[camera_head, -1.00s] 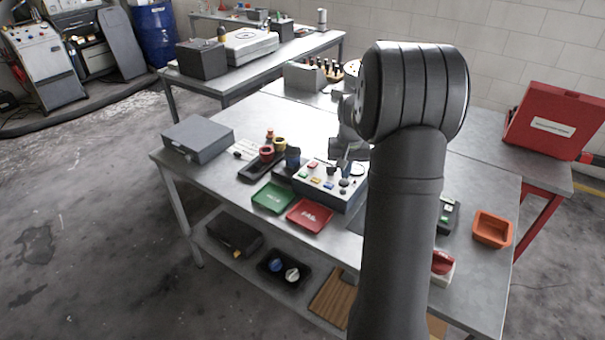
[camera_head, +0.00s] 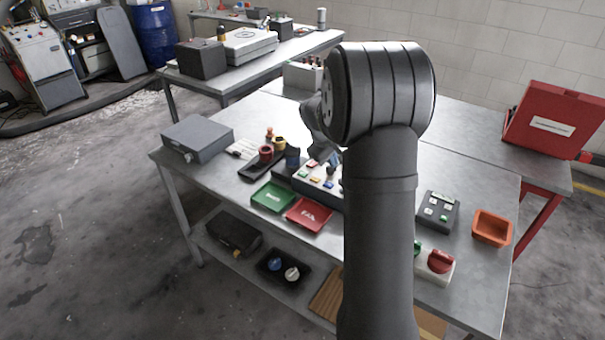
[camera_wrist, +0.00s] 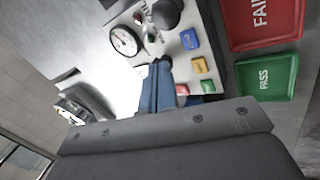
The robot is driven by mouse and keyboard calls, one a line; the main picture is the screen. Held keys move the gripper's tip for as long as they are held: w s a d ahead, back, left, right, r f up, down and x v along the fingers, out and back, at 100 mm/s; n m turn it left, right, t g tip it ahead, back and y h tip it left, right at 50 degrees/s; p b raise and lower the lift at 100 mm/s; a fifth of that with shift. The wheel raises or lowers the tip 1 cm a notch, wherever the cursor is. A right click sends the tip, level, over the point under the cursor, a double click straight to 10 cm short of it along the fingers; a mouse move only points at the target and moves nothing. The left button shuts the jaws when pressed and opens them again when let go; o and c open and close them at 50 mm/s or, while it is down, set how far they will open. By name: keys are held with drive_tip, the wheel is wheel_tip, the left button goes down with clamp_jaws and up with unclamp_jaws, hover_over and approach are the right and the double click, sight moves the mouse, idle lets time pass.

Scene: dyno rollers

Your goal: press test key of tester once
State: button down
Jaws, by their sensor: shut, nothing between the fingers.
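A grey box with coloured keys (camera_head: 318,181), which looks like the tester, stands mid-table behind the red tray. The wrist view shows its pale top (camera_wrist: 184,68) with a round gauge, a black knob and blue, yellow, red and green keys. I cannot read which key is the test key. My gripper (camera_head: 333,158) is shut and empty above the back of this box, apart from the keys as far as I can tell. My arm hides the box's right part in the head view.
Green PASS tray (camera_head: 272,198) and red FAIL tray (camera_head: 309,214) lie in front of the box. A dark box with pale keys (camera_head: 437,211), a red knob (camera_head: 440,261) and an orange tray (camera_head: 492,229) are right of my arm.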

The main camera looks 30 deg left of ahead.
sight(303, 174)
drive_tip(key=s+a+r+n+t+y, duration=0.1)
drive_tip(key=a+r+n+t, duration=0.2)
drive_tip(key=a+n, duration=0.7)
drive_tip(key=n+t, duration=0.1)
drive_tip(key=n, duration=0.2)
drive_tip(key=shift+s+r+y, duration=0.3)
drive_tip(key=shift+s, duration=0.05)
drive_tip(key=shift+f, duration=4.4)
drive_tip(key=shift+f, duration=0.1)
drive_tip(key=shift+f, duration=0.3)
drive_tip(key=shift+f, duration=0.4)
drive_tip(key=shift+r, duration=0.8)
